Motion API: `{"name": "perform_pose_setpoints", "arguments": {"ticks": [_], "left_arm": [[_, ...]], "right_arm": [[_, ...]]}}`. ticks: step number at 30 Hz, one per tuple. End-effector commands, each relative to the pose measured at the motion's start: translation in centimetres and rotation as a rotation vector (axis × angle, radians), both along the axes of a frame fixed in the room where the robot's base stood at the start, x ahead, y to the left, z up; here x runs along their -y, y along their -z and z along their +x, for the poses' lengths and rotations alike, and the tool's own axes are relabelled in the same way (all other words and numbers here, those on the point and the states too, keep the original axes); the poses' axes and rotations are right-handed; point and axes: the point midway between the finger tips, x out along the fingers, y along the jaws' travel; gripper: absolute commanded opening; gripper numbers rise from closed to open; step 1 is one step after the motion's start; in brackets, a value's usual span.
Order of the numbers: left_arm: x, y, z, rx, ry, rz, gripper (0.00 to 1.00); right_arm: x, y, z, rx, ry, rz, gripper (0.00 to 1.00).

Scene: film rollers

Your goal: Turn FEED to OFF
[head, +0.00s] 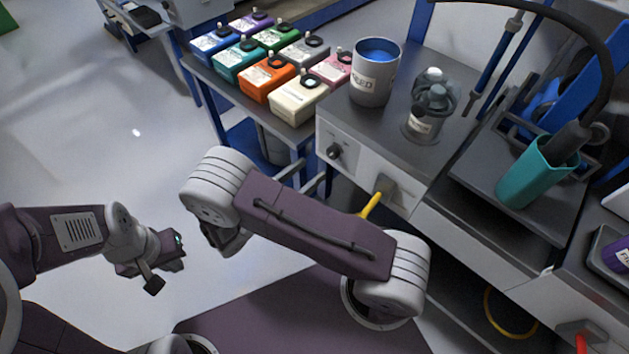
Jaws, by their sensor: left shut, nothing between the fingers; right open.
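A dark round knob (335,151) sits on the light front panel (357,165) of the bench unit, with small markings around it that are too small to read. I cannot tell which control is FEED or where the knob points. A yellow lever (371,204) sticks out from a grey block on the same panel, its lower end partly behind my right arm. My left gripper (152,284) is at lower left over the floor, shut and empty, well away from the panel.
A grey can of blue liquid (374,75) and a lidded jar (426,115) stand on the unit. Several coloured boxes (266,82) fill the table behind. A teal cup (535,175) stands at right. A red lever (581,343) shows lower right. The floor at left is clear.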

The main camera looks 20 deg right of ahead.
Motion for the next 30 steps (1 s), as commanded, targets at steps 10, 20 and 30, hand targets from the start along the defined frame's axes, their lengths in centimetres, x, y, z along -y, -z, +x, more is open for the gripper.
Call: {"name": "perform_pose_setpoints", "arguments": {"ticks": [10, 20, 30], "left_arm": [[0.0, 1.3, 0.0, 0.001, 0.0, 0.0, 0.0], [0.0, 2.7, 0.0, 0.001, 0.0, 0.0, 0.0], [0.0, 2.8, 0.0, 0.001, 0.0, 0.0, 0.0]], "right_arm": [[0.3, 1.3, 0.3, -0.004, -0.026, -0.004, 0.55], [6.3, 1.3, 2.7, -0.005, -0.024, -0.002, 0.55], [7.6, 1.2, 3.3, -0.005, -0.027, -0.002, 0.55]]}}
